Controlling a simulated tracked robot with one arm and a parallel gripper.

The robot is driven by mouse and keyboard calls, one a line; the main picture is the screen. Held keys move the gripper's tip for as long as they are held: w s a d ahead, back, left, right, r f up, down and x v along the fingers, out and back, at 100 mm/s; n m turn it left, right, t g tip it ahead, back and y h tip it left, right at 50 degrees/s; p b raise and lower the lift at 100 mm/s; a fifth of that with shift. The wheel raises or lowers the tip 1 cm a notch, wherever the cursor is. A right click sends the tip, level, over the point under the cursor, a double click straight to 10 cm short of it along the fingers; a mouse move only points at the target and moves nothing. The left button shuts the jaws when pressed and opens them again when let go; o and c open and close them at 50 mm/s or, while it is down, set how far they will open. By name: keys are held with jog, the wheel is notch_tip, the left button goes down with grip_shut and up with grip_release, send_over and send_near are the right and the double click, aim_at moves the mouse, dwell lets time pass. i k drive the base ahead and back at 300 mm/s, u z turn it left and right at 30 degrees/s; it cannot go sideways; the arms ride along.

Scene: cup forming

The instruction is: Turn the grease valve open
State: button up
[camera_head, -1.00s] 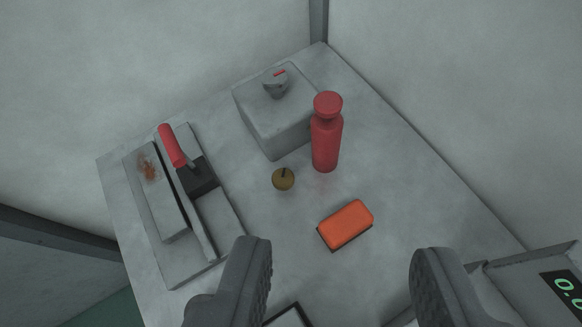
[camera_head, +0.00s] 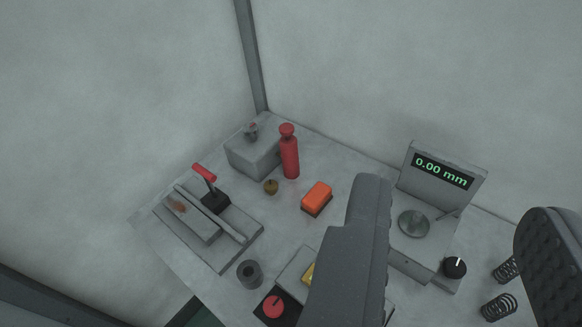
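A grey block (camera_head: 254,155) stands at the far corner of the bench, with a small grey knob (camera_head: 251,131) on top that bears a red mark. A small brass round piece (camera_head: 271,187) sits on the bench in front of the block. No label shows which of these is the grease valve. My gripper (camera_head: 460,205) is open and empty, with its fingers wide apart in the right half of the view. It is apart from the knob and the brass piece, nearer to the camera and right of them.
A red bottle (camera_head: 289,156) stands beside the block. An orange block (camera_head: 317,196) lies nearby. A red-handled lever (camera_head: 206,176) rises from a plate at left. A gauge reading 0.00 mm (camera_head: 443,172) stands at right, with springs (camera_head: 498,306) beside it. A grey ring (camera_head: 250,273) and red button (camera_head: 273,306) are in front.

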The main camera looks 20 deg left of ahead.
aim_at(271, 187)
jog(key=z, duration=1.8)
jog(key=k, duration=1.15)
jog(key=u, duration=1.75)
jog(key=i, duration=1)
jog(key=u, duration=0.05)
